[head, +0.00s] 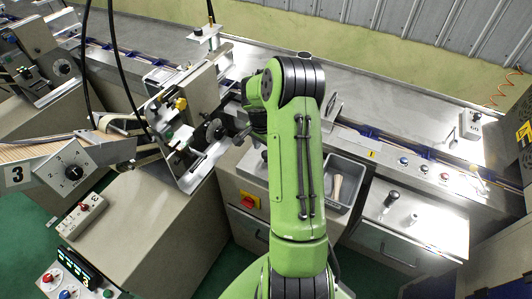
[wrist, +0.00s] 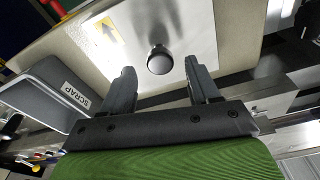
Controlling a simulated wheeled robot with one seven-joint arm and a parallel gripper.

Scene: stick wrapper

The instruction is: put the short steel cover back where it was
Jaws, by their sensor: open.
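A bright steel plate with a yellow arrow label lies on a beige box in the wrist view (wrist: 190,30); it looks like the short steel cover. A dark round knob (wrist: 159,62) stands on it. My gripper (wrist: 159,68) is open, with one finger on each side of the knob and a gap to it on both sides. I cannot tell whether the fingertips are level with the knob.
A grey bin marked SCRAP (wrist: 52,98) stands close beside the box; it holds wooden pieces in the head view. A red and yellow switch (head: 250,199) is on the box front. The wrapping machine (head: 190,110) is left, the long steel conveyor (head: 390,105) behind.

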